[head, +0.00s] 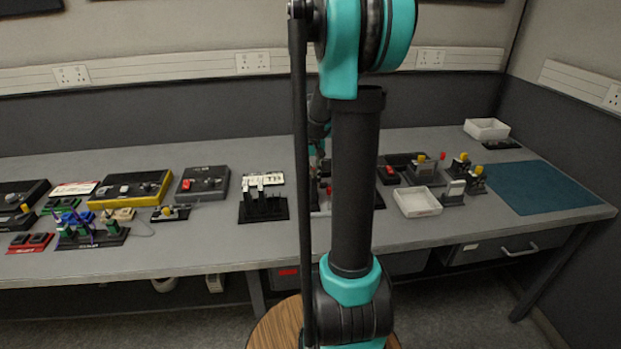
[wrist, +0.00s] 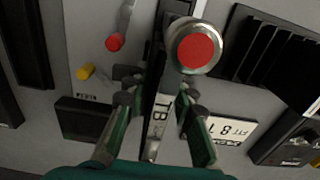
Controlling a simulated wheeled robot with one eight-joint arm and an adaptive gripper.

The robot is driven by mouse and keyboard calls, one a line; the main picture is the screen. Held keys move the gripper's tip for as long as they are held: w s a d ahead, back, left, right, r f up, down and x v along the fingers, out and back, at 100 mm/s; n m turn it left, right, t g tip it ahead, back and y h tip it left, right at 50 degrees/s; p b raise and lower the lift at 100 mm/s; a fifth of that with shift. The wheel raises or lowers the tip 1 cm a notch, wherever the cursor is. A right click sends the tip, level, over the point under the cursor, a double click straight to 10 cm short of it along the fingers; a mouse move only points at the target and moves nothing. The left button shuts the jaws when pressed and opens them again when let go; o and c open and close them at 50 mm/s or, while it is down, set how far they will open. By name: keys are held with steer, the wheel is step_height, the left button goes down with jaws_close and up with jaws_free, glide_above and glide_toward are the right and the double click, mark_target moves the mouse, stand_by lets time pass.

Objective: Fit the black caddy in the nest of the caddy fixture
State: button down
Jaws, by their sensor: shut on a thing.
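In the wrist view my gripper (wrist: 160,98) has both green-sided fingers closed in on a narrow dark piece (wrist: 151,82) with a pale lettered strip beside it. I take this piece to be the black caddy; its full shape is hidden by the fingers. Just beyond the fingertips is a round metal part with a red top (wrist: 195,48). A light grey plate with a red-tipped lever (wrist: 115,42) and a yellow knob (wrist: 86,72) lies to the left. I cannot tell whether this is the caddy fixture, and no nest is clear. In the head view my arm hides the gripper.
A black slotted rack (wrist: 268,48) stands right of the gripper, with a white lettered card (wrist: 232,129) nearer. A black box (wrist: 82,120) sits at left. In the head view a white tray (head: 417,202) is right of my arm; the blue mat (head: 543,188) is clear.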

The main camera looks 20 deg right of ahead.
mark_target(310, 167)
steer(key=shift+f, duration=0.35)
stand_by(0.4)
steer(key=c, duration=1.2)
jaws_free()
steer(key=o, duration=0.3)
steer(key=shift+o, duration=0.2)
steer(key=shift+r, duration=3.8)
